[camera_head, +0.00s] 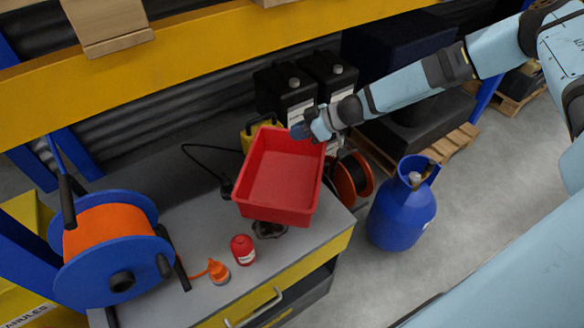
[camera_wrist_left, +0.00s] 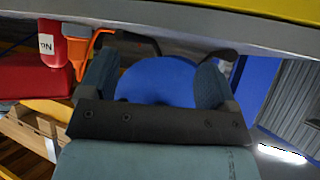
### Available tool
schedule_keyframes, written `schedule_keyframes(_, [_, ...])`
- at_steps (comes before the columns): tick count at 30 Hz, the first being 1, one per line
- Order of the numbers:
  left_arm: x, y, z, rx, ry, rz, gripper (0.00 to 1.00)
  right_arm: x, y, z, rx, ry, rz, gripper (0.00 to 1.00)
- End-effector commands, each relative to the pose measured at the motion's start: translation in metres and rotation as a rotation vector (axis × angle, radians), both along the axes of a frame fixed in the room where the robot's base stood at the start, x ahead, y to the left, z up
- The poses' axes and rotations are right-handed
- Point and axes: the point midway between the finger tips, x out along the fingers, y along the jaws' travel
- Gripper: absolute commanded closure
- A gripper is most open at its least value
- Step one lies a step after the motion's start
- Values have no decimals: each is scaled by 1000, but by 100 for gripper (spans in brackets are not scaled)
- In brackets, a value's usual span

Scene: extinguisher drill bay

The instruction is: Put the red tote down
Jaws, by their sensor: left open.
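The red tote (camera_head: 280,180) is an open, empty bin over the right part of the grey workbench (camera_head: 190,225). It is slightly tilted and overlaps a dark object below it; I cannot tell how much gap lies underneath. My right gripper (camera_head: 303,129) is at the tote's far right rim and looks shut on it; its fingertips are partly hidden. In the left wrist view, which is upside down, my left gripper (camera_wrist_left: 155,82) is open and empty, with a blue disc beyond its fingers. Part of the tote (camera_wrist_left: 30,82) shows at the left there.
On the bench are a red can (camera_head: 243,250), an orange nozzle-like item (camera_head: 218,272) and a blue reel with orange winding (camera_head: 110,240). A blue gas cylinder (camera_head: 402,210) stands on the floor to the right. A yellow beam (camera_head: 200,55) crosses above.

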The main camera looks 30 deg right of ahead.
Motion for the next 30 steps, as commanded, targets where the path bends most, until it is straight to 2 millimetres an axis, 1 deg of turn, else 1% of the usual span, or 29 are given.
schedule_keyframes(1, [0,0,-4,0,0,0,17,-1,1,-18,1,5,0,100])
schedule_keyframes(3, [0,0,-6,1,0,1,17,-1,1,-35,1,5,-2,100])
schedule_keyframes(6, [0,1,-7,1,0,2,17,-1,1,-56,1,2,0,100])
schedule_keyframes(9, [1,2,-7,2,-2,2,17,0,1,-69,1,1,0,100])
schedule_keyframes(15, [2,2,-6,2,-6,3,17,0,1,-81,1,0,-1,100])
schedule_keyframes(22, [3,2,-6,2,-9,2,17,0,1,-112,1,1,-1,100])
schedule_keyframes(30, [3,2,-7,3,-8,2,17,0,0,-114,2,-1,-1,100])
